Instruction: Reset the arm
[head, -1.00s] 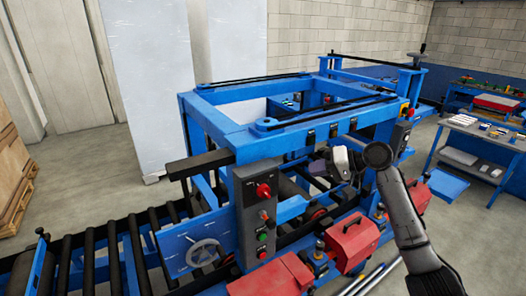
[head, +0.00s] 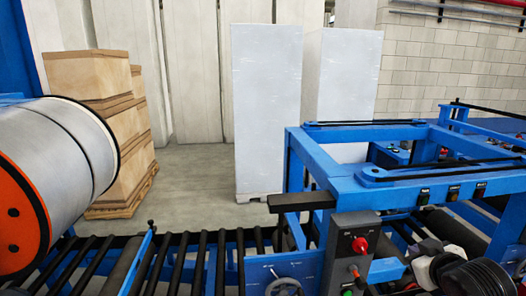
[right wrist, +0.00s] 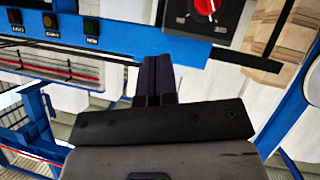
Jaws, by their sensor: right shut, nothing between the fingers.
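My right arm (head: 485,278) shows at the lower right of the head view, in front of the blue machine frame. Its gripper (right wrist: 158,66) shows in the right wrist view, with its two dark fingers shut together and nothing between them. The fingertips are over the view of a blue beam; I cannot tell how far apart they are from it. My left arm and gripper are not in view.
The blue machine frame (head: 345,185) bears a control box (head: 351,248) with a red knob. A roller conveyor (head: 190,257) runs left to a large roll (head: 70,160). Stacked boxes (head: 88,75) and wrapped white stacks (head: 266,110) stand behind on open floor.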

